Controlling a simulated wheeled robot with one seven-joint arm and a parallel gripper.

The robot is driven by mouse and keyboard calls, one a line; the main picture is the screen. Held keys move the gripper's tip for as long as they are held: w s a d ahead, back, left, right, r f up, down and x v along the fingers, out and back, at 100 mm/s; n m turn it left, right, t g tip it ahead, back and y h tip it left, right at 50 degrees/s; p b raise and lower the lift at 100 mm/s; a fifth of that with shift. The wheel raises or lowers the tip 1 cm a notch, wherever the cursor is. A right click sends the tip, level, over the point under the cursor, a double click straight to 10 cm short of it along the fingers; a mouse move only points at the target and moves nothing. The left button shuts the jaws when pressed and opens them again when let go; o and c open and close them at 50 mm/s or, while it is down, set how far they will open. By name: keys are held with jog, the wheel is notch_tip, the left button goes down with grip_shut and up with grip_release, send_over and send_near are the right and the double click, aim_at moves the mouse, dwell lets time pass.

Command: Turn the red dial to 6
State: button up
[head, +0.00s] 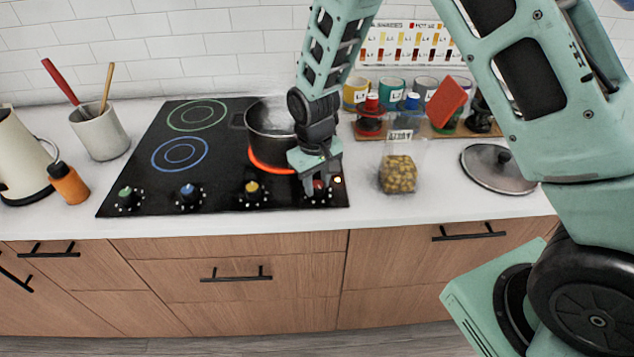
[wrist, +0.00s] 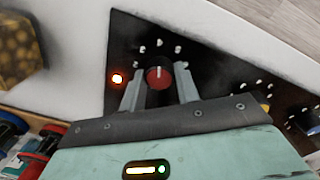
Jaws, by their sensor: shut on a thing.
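The red dial (wrist: 160,77) is at one end of the black cooktop (wrist: 127,45) in the wrist view, with a white pointer line and white dots around it. In the head view the red dial (head: 319,185) is the rightmost of the front row, partly hidden by my gripper. My gripper (wrist: 159,70) has one finger on each side of the red dial and is shut on it. In the head view my gripper (head: 318,184) points down at the cooktop's front right corner. The numbers are too small to read.
A metal pot (head: 270,122) stands on a glowing orange ring close behind my gripper. Green (head: 125,194), blue (head: 188,191) and yellow (head: 252,187) dials lie to the left. A bag of yellowish pieces (head: 398,174) and a lid (head: 497,172) are to the right.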

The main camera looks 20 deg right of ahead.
aim_at(315, 182)
jog(key=m, duration=0.4)
jog(key=shift+r+m, duration=0.1)
jog(key=shift+m, duration=0.2)
jog(key=m+p, duration=0.1)
jog(key=m, duration=0.2)
jog(key=shift+w+m, duration=0.1)
jog(key=shift+m, duration=0.2)
jog(key=m+p, duration=0.1)
jog(key=m, duration=0.3)
jog(key=shift+m+p, duration=0.8)
jog(key=shift+m, duration=0.9)
jog(key=o, duration=1)
jog(key=shift+c, duration=0.2)
notch_tip(315, 182, up, 17)
jog(key=b, duration=0.2)
jog(key=shift+w, duration=0.3)
jog(key=shift+a+r, duration=0.1)
